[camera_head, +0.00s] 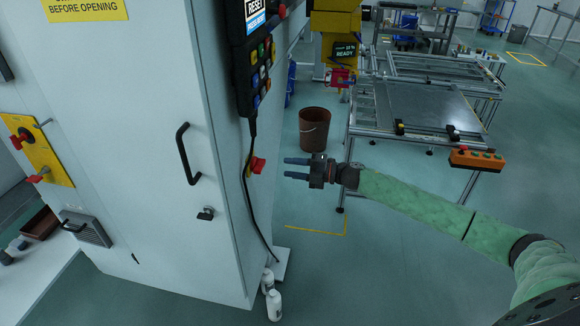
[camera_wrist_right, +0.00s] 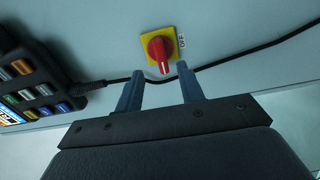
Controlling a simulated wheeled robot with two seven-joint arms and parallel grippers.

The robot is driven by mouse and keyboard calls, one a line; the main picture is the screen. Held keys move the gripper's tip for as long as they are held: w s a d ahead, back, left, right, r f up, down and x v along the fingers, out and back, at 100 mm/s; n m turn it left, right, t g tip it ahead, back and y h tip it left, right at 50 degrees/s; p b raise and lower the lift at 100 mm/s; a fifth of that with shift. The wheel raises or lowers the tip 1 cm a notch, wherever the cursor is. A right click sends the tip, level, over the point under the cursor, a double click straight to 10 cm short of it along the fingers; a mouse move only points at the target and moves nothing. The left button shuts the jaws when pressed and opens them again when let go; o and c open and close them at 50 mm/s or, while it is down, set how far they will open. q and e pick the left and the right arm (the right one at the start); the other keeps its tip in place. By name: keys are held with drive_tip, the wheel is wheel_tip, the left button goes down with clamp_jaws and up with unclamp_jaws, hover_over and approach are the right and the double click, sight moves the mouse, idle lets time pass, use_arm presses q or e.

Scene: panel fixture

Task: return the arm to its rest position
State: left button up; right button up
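My right arm, in a green sleeve, comes in from the right of the head view. Its gripper (camera_head: 297,168) is open and empty, with its two fingers pointing left toward the side of the grey cabinet (camera_head: 160,130). A red rotary switch (camera_head: 257,165) on the cabinet side lies just left of the fingertips, with a gap between them. In the right wrist view the red knob (camera_wrist_right: 160,53) on its yellow plate (camera_wrist_right: 172,38) sits beyond the open fingers (camera_wrist_right: 158,85), apart from them. My left gripper is not in view.
A button pendant (camera_head: 258,60) hangs on the cabinet with its cable (camera_head: 250,200) running down. A black door handle (camera_head: 186,153) sticks out in front. A brown bin (camera_head: 314,130), a metal frame table (camera_head: 400,110) and white bottles (camera_head: 273,304) stand nearby. Open floor lies below my right arm.

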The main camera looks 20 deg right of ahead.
drive_tip(key=w+d+r+m+t+h, duration=0.1)
drive_tip(key=w+d+m+t+h, duration=0.65)
drive_tip(key=d+m+h, duration=0.5)
drive_tip(key=s+a+f+m+g+h, duration=0.3)
drive_tip(key=s+a+f+m+g, duration=0.2)
drive_tip(key=s+f, duration=0.4)
drive_tip(key=s+a+f+m+g+h, duration=0.35)
drive_tip(key=s+a+f+m, duration=0.2)
drive_tip(key=f, duration=0.55)
drive_tip(key=s+a+f+m+g+y, duration=0.1)
drive_tip(key=s+a+f, duration=0.4)
drive_tip(key=s, duration=0.7)
drive_tip(key=s+a+f+m+g+y, duration=0.1)
drive_tip(key=s+a+f+g, duration=0.3)
drive_tip(key=s+f, duration=0.5)
drive_tip(key=s+a+f+m+g+y, duration=0.2)
drive_tip(key=s+a+f, duration=0.6)
drive_tip(key=s, duration=0.8)
drive_tip(key=shift+s+g+y, duration=0.3)
drive_tip(key=shift+s+y, duration=0.1)
drive_tip(key=shift+y, duration=0.1)
